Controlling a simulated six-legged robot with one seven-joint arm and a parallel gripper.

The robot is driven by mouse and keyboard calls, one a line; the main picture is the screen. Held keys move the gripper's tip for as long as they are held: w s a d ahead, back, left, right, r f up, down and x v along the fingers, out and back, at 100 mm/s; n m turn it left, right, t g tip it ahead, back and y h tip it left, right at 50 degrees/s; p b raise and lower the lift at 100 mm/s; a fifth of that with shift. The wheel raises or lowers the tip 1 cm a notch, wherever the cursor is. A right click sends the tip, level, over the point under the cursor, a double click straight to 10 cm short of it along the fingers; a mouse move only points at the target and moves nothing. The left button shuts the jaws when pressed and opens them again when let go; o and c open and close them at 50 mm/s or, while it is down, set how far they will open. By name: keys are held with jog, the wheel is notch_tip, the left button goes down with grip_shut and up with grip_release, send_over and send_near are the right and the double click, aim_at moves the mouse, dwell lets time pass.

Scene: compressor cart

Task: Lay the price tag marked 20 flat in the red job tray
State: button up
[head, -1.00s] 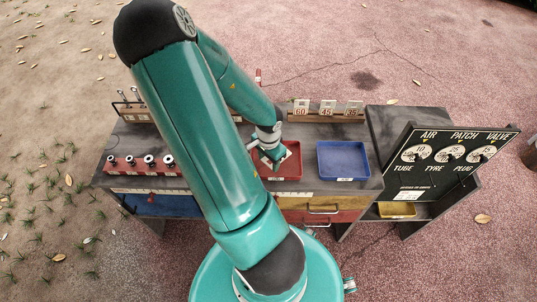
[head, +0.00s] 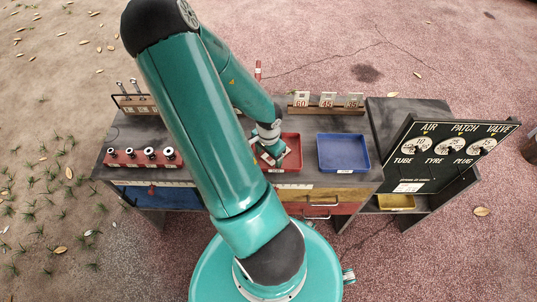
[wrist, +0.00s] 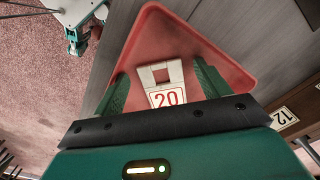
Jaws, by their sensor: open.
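The price tag marked 20 (wrist: 167,97) is a pale tag with red digits and a square opening with red showing through. In the wrist view it lies face up over the floor of the red job tray (wrist: 226,58), and appears flat. My gripper (wrist: 160,69) is open, with one green finger on each side of the tag and a gap to both. In the head view my gripper (head: 273,159) is down at the left part of the red tray (head: 293,142). My arm and gripper hide the tag there.
A blue tray (head: 343,153) stands right of the red one. A rack with tags 60, 45 and 35 (head: 326,109) is behind. A red socket holder (head: 141,161) is at left, and a dark sign panel (head: 447,156) at right.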

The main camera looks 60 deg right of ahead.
jog(key=shift+r, duration=0.1)
notch_tip(320, 180, up, 14)
dwell(0.5)
dwell(0.7)
jog(key=w+a+r+n+t+y, duration=0.1)
jog(key=w+a+r+n, duration=0.4)
jog(key=a, duration=0.3)
jog(key=w+a+r+n+t+y, duration=0.1)
jog(key=w+a+r+n+t, duration=0.1)
jog(key=w+a+r+n, duration=0.45)
jog(key=s+a+r+n+t+h, duration=0.1)
jog(key=a+r+n, duration=0.4)
jog(key=a, duration=0.4)
jog(key=s+a+r+n+t+h, duration=0.1)
jog(key=a+r+n, duration=0.4)
jog(key=a, duration=0.4)
jog(key=shift+r+t, duration=0.3)
jog(key=shift+r, duration=0.55)
